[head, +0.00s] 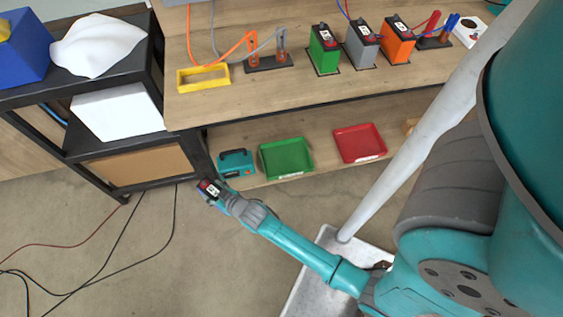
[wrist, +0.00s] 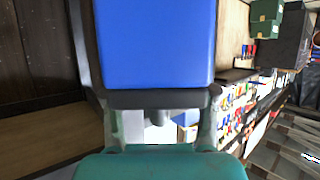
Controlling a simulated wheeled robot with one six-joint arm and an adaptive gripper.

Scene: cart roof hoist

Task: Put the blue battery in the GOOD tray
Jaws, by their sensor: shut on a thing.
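My gripper (head: 219,193) is shut on the blue battery (wrist: 155,45), whose blue side fills the top middle of the wrist view. In the head view only the dark top of the battery (head: 208,188) shows clearly, in front of the lower shelf's left end. A green tray (head: 286,158) lies on the lower shelf, right of and beyond my gripper, and looks empty. A red tray (head: 360,143) lies farther right on that shelf. Both have small white labels on their front edges, too small to read.
A teal case (head: 236,162) sits left of the green tray. The workbench (head: 290,95) overhangs the shelf and carries green (head: 324,50), grey (head: 361,45) and orange (head: 397,40) batteries. A black rack (head: 150,80) stands left. Cables (head: 105,245) cross the floor.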

